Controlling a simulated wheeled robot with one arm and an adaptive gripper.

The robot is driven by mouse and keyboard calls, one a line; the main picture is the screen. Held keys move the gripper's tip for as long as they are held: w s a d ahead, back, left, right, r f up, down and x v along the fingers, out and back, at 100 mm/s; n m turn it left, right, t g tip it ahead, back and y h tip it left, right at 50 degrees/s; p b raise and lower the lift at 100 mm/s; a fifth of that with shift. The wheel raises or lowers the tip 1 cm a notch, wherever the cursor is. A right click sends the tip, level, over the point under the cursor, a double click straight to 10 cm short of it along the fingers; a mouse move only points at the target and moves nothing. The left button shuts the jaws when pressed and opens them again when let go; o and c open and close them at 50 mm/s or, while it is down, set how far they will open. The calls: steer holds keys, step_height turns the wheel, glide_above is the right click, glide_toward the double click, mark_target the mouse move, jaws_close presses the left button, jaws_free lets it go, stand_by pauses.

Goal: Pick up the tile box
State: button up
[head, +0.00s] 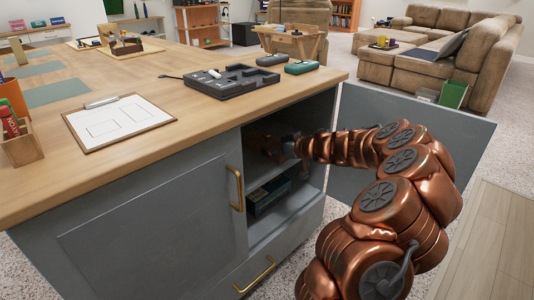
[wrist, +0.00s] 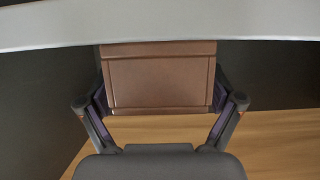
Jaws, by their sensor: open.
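A brown box with a panelled face, seemingly the tile box (wrist: 160,78), fills the middle of the wrist view. My gripper (wrist: 160,98) is open, with one finger at each side of the box. I cannot tell whether the fingers touch it. In the head view my gripper (head: 280,147) reaches through the open front of the grey cabinet (head: 150,222) into its upper compartment. The box is mostly hidden there by shadow and my arm.
The cabinet door (head: 410,142) stands open to the right of my arm. A dark box (head: 268,195) sits on the lower shelf. A clipboard (head: 118,120) and a dark tray (head: 232,81) lie on the wooden counter above. A pale edge (wrist: 160,25) crosses the wrist view.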

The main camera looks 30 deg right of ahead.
steer(key=shift+w+a+f, duration=0.15)
steer(key=shift+w+f, duration=0.1)
steer(key=shift+w, duration=0.2)
steer(key=c, duration=1.5)
